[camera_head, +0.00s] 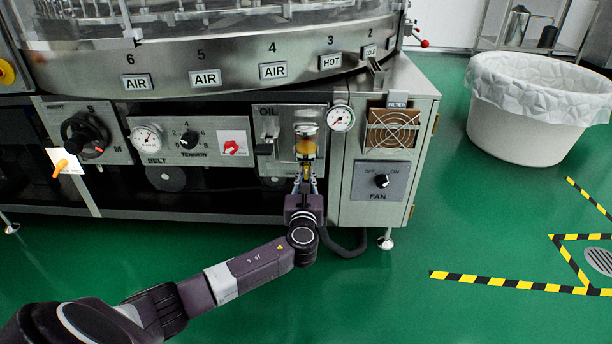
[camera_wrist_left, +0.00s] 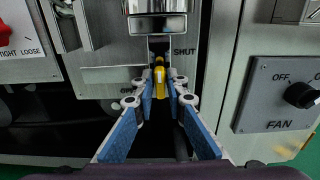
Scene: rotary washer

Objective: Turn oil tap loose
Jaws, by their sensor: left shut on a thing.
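The oil tap has a small yellow handle (camera_wrist_left: 159,82), which shows between my fingertips in the left wrist view. It hangs below a chrome fitting with an oil glass (camera_head: 306,147) on the OIL panel (camera_head: 267,119). A SHUT label is to the right of the handle; the label to its left is mostly hidden by my finger. My left gripper (camera_head: 306,183) reaches up to the tap from below. In the left wrist view the blue-padded fingers (camera_wrist_left: 158,98) are closed on the yellow handle from both sides. My right gripper is in neither view.
The FAN panel (camera_head: 381,181) and its cabinet stand close to the right of the gripper. A red handle (camera_head: 232,147) on a TIGHT/LOOSE plate is to the left. A gauge (camera_head: 341,118) sits beside the oil glass. The green floor in front is clear.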

